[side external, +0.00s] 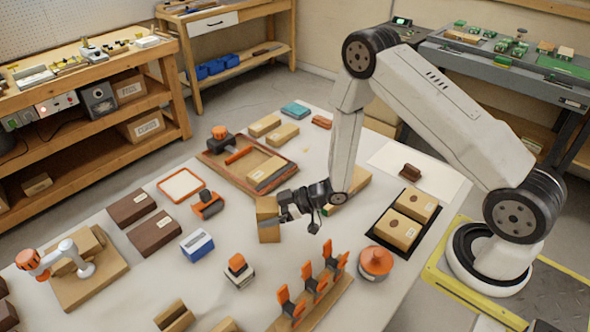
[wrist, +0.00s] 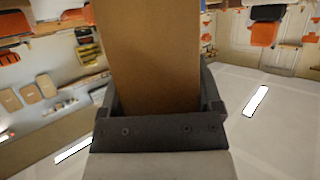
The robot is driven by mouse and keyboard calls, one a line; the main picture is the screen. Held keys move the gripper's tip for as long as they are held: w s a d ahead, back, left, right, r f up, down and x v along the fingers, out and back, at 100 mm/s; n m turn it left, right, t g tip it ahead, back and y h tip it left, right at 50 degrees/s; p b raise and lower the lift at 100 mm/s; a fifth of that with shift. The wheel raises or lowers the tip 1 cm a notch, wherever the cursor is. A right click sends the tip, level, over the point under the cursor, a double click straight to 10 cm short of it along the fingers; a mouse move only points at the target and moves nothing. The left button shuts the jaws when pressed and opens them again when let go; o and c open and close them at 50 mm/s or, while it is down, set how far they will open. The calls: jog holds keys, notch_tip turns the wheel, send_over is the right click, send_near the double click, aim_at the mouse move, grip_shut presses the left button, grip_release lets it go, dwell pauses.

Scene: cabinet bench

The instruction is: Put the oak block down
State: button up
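A light-brown oak block (side external: 268,219) is at the end of my gripper (side external: 285,208) in the side view, near the middle of the white table. In the wrist view the block (wrist: 154,50) stands between the two fingers of my gripper (wrist: 158,105) and fills the space between them. My gripper is shut on it. The block is upright, or nearly so. I cannot tell whether its lower end touches the table.
A wooden tray (side external: 212,158) with an orange-handled tool lies behind. A blue-and-white box (side external: 197,246) and an orange-topped stamp (side external: 238,270) stand nearby at left and front. Orange clamps on a board (side external: 335,298) stand in front. A black tray (side external: 375,236) holds two boxes at right.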

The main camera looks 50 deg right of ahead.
jog(key=shift+o, duration=0.7)
jog(key=shift+r, duration=0.1)
jog(key=shift+d+r, duration=0.1)
jog(key=v, duration=1.2)
jog(key=shift+w, duration=0.1)
